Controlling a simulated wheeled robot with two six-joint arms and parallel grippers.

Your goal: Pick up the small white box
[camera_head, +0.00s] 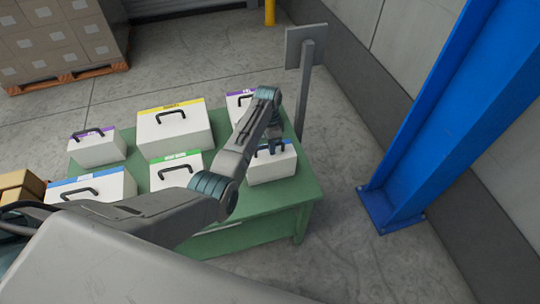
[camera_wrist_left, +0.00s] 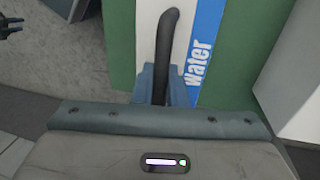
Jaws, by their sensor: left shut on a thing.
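A small white box (camera_head: 272,169) with a blue stripe and a black handle is at the right end of the green table. In the left wrist view its white top (camera_wrist_left: 146,32), black handle (camera_wrist_left: 168,45) and blue strip reading "water" (camera_wrist_left: 206,35) show. My left gripper (camera_head: 276,142) is over this box, with its fingers (camera_wrist_left: 166,84) shut around the handle. I cannot tell whether the box is clear of the table.
The green table (camera_head: 294,200) also bears several white handled boxes: a large yellow-striped one (camera_head: 178,135), a green-striped one (camera_head: 163,179), a blue-striped one (camera_head: 118,187) and purple-striped ones (camera_head: 97,152). A grey post (camera_head: 304,85) and a blue column (camera_head: 430,120) stand to the right.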

